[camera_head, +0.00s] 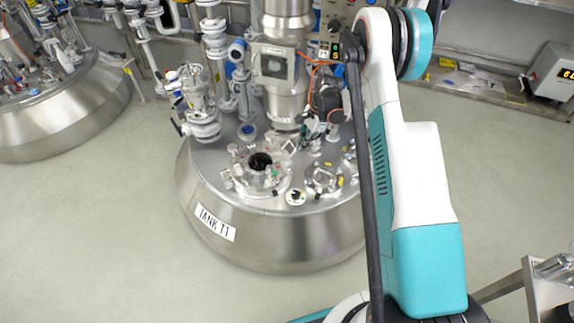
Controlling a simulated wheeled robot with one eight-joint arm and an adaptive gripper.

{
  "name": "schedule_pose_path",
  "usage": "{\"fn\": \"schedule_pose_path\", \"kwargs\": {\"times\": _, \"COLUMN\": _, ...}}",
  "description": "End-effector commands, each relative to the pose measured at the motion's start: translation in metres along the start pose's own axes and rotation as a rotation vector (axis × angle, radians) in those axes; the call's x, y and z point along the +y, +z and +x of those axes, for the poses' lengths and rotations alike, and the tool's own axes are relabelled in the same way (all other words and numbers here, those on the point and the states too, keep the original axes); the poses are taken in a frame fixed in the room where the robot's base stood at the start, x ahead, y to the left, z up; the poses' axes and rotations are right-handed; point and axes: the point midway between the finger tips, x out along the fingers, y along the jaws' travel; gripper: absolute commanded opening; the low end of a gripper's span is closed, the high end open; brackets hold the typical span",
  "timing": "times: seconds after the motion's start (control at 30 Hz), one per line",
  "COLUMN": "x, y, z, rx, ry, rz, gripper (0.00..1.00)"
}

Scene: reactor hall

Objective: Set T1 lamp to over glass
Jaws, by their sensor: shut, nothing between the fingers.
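The steel tank labelled TANK T1 (215,223) stands in the middle of the head view. On its lid are a round port with a clear rim and a dark centre (260,162) and a smaller round glass port (322,179) to its right. I cannot tell for sure which fitting is the lamp. My arm rises on the right and bends over at the top. What looks like my gripper (313,130) is a small dark shape above the back right of the lid, shut, with nothing seen in it. Its fingertips are hard to make out.
A thick steel column (287,90) with a grey box (273,63) rises behind the lid ports. White valves and pipes (203,117) crowd the lid's left side. Another tank (70,120) stands at left. The floor in front is clear.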

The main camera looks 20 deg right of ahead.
Motion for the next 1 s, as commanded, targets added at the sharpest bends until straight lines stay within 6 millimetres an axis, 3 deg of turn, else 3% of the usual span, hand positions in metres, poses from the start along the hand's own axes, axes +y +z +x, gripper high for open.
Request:
{"fn": "schedule_pose_path", "kwargs": {"times": 0.37, "x": 0.000, "y": -0.001, "z": 0.006, "rx": 0.001, "ry": 0.000, "rz": 0.000, "gripper": 0.00}}
{"fn": "schedule_pose_path", "kwargs": {"times": 0.9, "x": 0.000, "y": -0.001, "z": 0.104, "rx": 0.001, "ry": 0.000, "rz": -0.002, "gripper": 0.00}}
{"fn": "schedule_pose_path", "kwargs": {"times": 1.0, "x": 0.000, "y": 0.013, "z": 0.110, "rx": 0.001, "ry": 0.000, "rz": -0.002, "gripper": 0.00}}
